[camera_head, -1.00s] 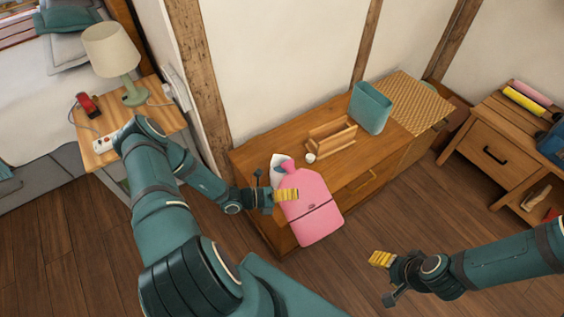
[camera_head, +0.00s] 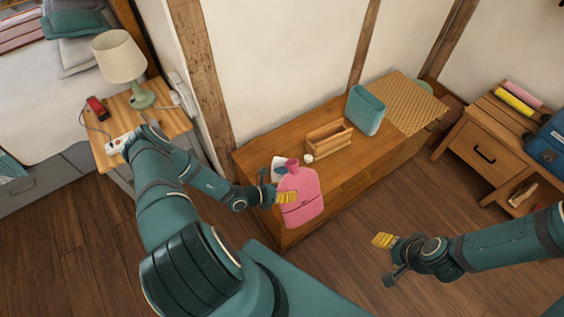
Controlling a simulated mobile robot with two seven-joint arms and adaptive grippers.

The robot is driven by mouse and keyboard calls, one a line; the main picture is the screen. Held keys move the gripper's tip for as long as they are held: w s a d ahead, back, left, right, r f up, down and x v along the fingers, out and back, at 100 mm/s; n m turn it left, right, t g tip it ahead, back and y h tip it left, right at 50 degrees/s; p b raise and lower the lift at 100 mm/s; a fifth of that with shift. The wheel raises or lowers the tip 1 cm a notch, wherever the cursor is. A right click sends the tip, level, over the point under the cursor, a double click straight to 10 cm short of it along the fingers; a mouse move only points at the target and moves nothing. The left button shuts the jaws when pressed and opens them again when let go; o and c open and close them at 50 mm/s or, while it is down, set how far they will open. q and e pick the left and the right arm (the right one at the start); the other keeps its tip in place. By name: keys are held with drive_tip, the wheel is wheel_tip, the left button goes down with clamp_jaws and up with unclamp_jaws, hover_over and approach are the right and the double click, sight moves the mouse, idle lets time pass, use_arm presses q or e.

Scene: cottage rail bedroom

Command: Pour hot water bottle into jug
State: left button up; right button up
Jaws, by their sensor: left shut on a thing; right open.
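The pink hot water bottle (camera_head: 301,205) is upright with its neck at the top, in front of the wooden dresser. My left gripper (camera_head: 287,197) is shut on its left side and holds it up. My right gripper (camera_head: 385,241) is open and empty over the floor, right of the bottle.
The dresser top (camera_head: 262,154) also bears a wooden holder (camera_head: 329,139), a small white round thing (camera_head: 308,158), a white item (camera_head: 279,165) partly behind the bottle, and a woven mat (camera_head: 405,103). A lamp (camera_head: 121,62) stands left; a nightstand (camera_head: 484,150) stands right.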

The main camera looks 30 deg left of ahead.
sight(296, 183)
use_arm(q)
drive_tip(key=shift+d+r+m+t+y+p, duration=0.15)
drive_tip(key=shift+r+m+y+p, duration=0.3)
drive_tip(key=shift+r+p, duration=1.2)
drive_tip(key=shift+r+m+t+y+p, duration=0.2)
drive_tip(key=shift+r+m+p, duration=0.4)
drive_tip(key=shift+p, duration=2)
drive_tip(key=shift+r, duration=0.15)
wheel_tip(296, 183, up, 10)
drive_tip(key=m+y, duration=0.1)
drive_tip(key=shift+m, duration=0.35)
drive_tip(key=shift+t, duration=0.25)
